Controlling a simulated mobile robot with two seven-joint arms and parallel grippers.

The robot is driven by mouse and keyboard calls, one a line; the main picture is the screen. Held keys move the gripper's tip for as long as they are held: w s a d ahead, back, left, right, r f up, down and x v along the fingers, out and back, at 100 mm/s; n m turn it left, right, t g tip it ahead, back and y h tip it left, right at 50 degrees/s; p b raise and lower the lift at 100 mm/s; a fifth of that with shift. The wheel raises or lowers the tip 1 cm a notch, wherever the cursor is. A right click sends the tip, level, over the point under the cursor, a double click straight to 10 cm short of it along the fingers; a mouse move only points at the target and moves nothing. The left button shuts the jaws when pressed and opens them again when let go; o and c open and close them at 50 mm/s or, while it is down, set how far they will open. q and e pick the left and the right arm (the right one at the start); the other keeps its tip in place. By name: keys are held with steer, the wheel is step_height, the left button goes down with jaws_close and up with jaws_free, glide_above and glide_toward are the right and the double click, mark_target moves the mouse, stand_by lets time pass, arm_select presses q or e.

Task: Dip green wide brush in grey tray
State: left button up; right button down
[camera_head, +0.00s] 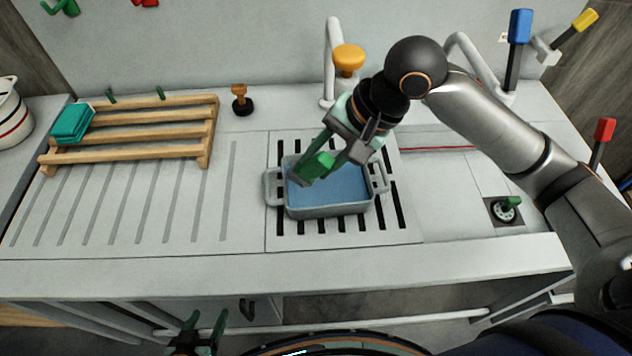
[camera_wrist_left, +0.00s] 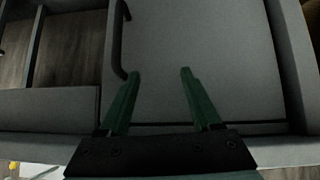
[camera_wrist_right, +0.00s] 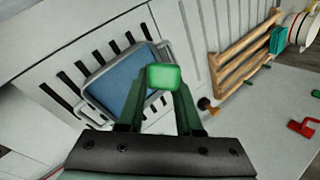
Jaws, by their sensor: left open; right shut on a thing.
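A grey tray (camera_head: 330,210) with blue liquid in it sits on the slotted part of the counter, and it also shows in the right wrist view (camera_wrist_right: 92,100). My right gripper (camera_head: 318,160) is over the tray and shut on the green wide brush (camera_head: 318,166). In the right wrist view the brush's bright green end (camera_wrist_right: 164,77) shows between the fingertips. The brush is tilted, its lower end over the left part of the tray; whether it touches the liquid I cannot tell. My left gripper (camera_head: 205,322) is open and empty, low in front of the counter; its fingers (camera_wrist_left: 160,85) show apart.
A wooden rack (camera_head: 140,130) with folded teal cloths (camera_head: 72,122) stands at the left. A green-handled valve (camera_head: 507,207) is at the right.

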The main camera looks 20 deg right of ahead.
steer(key=shift+r, duration=2.4)
